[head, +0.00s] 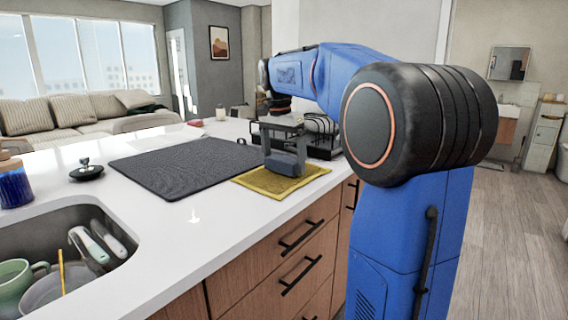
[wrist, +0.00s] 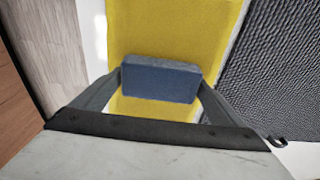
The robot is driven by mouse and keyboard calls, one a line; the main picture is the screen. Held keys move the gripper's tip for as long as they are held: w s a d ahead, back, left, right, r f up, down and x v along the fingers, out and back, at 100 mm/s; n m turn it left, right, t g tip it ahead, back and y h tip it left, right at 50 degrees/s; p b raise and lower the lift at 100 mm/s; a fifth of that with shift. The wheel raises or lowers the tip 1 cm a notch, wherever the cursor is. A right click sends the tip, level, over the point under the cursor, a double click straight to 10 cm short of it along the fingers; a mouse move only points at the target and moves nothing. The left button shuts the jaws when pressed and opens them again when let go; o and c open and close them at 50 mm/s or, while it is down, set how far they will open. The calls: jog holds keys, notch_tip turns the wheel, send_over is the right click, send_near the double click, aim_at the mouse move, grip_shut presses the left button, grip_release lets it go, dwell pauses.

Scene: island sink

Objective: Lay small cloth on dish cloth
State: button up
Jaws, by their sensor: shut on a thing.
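A small thick blue-grey pad, which looks like the small cloth (wrist: 160,80), is held between the two fingers of my gripper (head: 284,160). In the head view the pad (head: 287,163) is over the yellow cloth (head: 262,186), which looks like the dish cloth and lies flat near the counter's edge. In the wrist view the yellow cloth (wrist: 172,28) shows beyond and below the pad. I cannot tell whether the pad touches it. My fingers hide the pad's ends, and the pad hides the middle of the yellow cloth.
A dark textured mat (head: 180,165) lies left of the yellow cloth. A black rack (head: 322,140) stands behind my gripper.

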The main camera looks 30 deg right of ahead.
aim_at(281, 159)
jog(key=shift+f, duration=0.5)
jog(key=shift+s+f, duration=0.1)
jog(key=shift+f, duration=0.3)
jog(key=shift+a+f, duration=0.1)
jog(key=shift+f, duration=0.25)
jog(key=shift+c, duration=0.5)
jog(key=o, duration=0.9)
jog(key=shift+r, duration=0.1)
jog(key=shift+r, duration=0.25)
jog(key=r, duration=0.4)
jog(key=a+r, duration=0.1)
jog(key=r, duration=0.7)
jog(key=shift+s+a+r, duration=0.15)
jog(key=shift+s+r, duration=0.05)
jog(key=shift+r, duration=0.15)
